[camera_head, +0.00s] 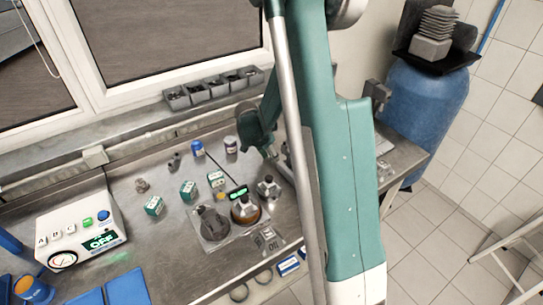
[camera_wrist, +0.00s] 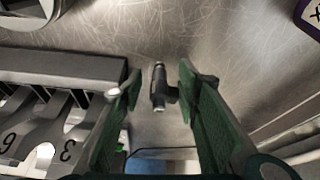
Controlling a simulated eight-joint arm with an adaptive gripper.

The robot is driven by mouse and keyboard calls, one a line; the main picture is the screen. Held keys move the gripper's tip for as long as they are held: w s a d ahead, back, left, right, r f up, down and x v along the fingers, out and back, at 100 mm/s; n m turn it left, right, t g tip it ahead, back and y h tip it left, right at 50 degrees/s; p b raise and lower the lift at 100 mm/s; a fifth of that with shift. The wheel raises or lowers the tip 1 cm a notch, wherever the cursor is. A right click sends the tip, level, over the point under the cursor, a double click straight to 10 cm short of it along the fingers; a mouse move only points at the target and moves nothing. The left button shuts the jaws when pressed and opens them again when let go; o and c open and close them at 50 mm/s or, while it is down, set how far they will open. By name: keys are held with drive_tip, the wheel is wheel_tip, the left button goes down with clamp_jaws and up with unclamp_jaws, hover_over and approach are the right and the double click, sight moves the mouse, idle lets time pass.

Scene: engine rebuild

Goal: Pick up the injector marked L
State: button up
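In the wrist view a small dark-and-silver cylindrical part with a side stub (camera_wrist: 158,88), which looks like an injector, lies on the scratched metal table. No letter L is readable on it. My gripper (camera_wrist: 160,76) is open, with one green finger on each side of this part. The fingers appear apart from it, and I cannot tell their height above the table. In the head view my teal arm hides much of the right side of the bench, and I cannot clearly make out the gripper's fingertips or this part.
A grey rack with numbered slots (camera_wrist: 62,68) is close beside the left finger. In the head view, a white control box reading OFF (camera_head: 82,232), small green boxes (camera_head: 155,206) and a plate with round parts (camera_head: 232,240) occupy the bench (camera_head: 165,250). Bins (camera_head: 212,88) line the sill.

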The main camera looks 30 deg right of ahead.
idle(0.3)
drive_tip(key=c, duration=0.8)
drive_tip(key=shift+r, duration=5.05)
